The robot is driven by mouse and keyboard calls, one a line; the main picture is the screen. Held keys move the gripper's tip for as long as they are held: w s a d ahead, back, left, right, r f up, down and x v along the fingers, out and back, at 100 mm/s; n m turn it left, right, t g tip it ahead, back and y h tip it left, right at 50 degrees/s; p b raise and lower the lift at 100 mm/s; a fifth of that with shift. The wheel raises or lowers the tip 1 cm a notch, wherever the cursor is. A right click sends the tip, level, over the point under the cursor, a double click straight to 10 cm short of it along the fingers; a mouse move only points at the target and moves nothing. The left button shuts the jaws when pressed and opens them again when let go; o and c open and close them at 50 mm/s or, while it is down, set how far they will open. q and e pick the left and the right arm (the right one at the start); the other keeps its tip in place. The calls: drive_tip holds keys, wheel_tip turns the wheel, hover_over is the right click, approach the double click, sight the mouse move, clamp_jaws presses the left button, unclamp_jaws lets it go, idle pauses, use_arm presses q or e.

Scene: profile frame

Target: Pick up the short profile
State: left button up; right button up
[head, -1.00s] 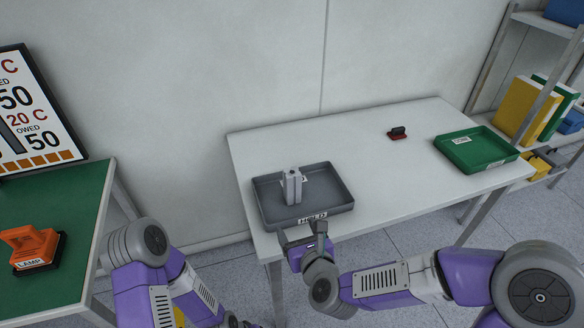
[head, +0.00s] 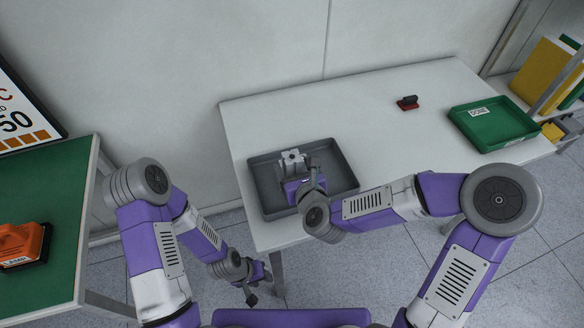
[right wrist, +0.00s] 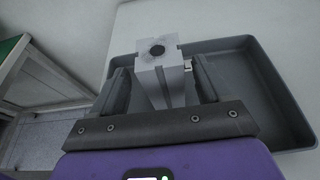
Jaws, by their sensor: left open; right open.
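A light grey profile (head: 292,154) stands upright in the grey tray (head: 347,187). My right gripper (head: 294,163) is over the tray at the profile, and its palm and wrist hide the lower part. In the right wrist view the profile (right wrist: 160,68) stands between the two dark fingers, with a round hole in its end face and a groove down its side. The fingers are open, one on each side; whether they touch it I cannot tell. My left gripper (head: 259,287) is open and empty, low beside the white table's front leg.
On the white table (head: 370,100), a dark and red object (head: 408,103) and a green tray (head: 493,124) stand to the right. An orange lamp box (head: 22,245) is on the green table (head: 60,190) at left. The table's middle is clear.

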drive_tip(key=b+x, duration=0.1)
drive_tip(key=x, duration=0.3)
drive_tip(key=shift+w+f, duration=0.15)
drive_tip(key=shift+w, duration=0.1)
drive_tip(key=shift+c, duration=0.3)
drive_tip(key=c, duration=1.1)
wheel_tip(320, 180, up, 10)
drive_tip(key=p, duration=0.4)
drive_tip(key=shift+c, duration=0.2)
